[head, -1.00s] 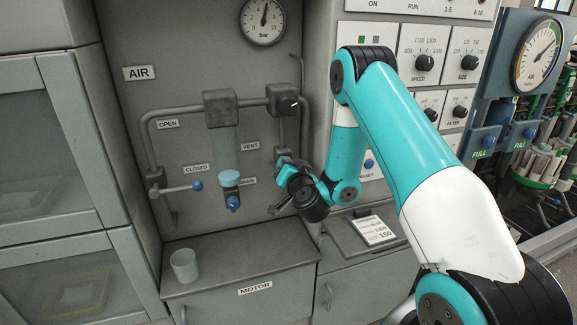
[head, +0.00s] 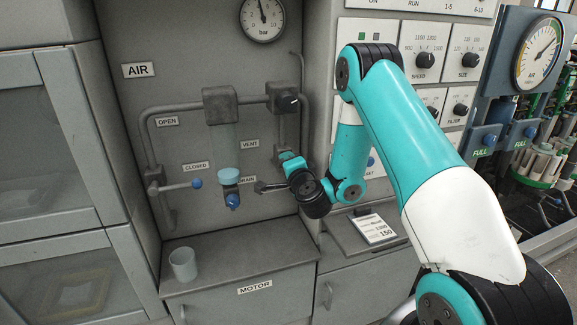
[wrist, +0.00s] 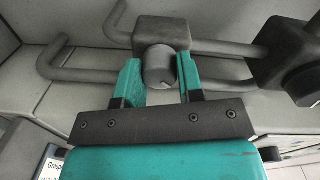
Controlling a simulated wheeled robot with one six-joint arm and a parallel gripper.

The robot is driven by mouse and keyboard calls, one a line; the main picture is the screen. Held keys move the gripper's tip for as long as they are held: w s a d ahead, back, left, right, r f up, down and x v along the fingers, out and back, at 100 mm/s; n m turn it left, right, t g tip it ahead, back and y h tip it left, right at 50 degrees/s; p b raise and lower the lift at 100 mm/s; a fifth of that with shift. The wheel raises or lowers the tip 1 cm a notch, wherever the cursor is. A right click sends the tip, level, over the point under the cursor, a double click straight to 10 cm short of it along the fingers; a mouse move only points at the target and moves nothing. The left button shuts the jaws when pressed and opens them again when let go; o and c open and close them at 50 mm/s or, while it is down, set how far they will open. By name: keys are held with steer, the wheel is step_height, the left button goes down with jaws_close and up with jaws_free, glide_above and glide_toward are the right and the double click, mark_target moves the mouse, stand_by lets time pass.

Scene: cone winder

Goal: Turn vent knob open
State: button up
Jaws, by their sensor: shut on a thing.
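The vent knob (wrist: 158,70) is a short grey round knob on a dark valve block on the pipe. In the wrist view it sits between the two teal fingers of my gripper (wrist: 159,78), which is shut on it. In the head view my gripper (head: 288,158) is at the valve on the right-hand pipe, right of the VENT label (head: 250,144). It covers the knob there, so the knob's pointer direction cannot be read.
A pressure gauge (head: 262,18) is above. A filter bowl (head: 228,172) and a blue-tipped lever (head: 182,187) are to the left. A cup (head: 183,264) stands on the motor cabinet top (head: 225,260). Dials (head: 425,61) are on the panel to the right.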

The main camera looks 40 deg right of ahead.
steer(key=shift+f+m, duration=0.1)
steer(key=shift+m, duration=0.2)
stand_by(0.4)
steer(key=o, duration=0.9)
steer(key=shift+s, duration=0.1)
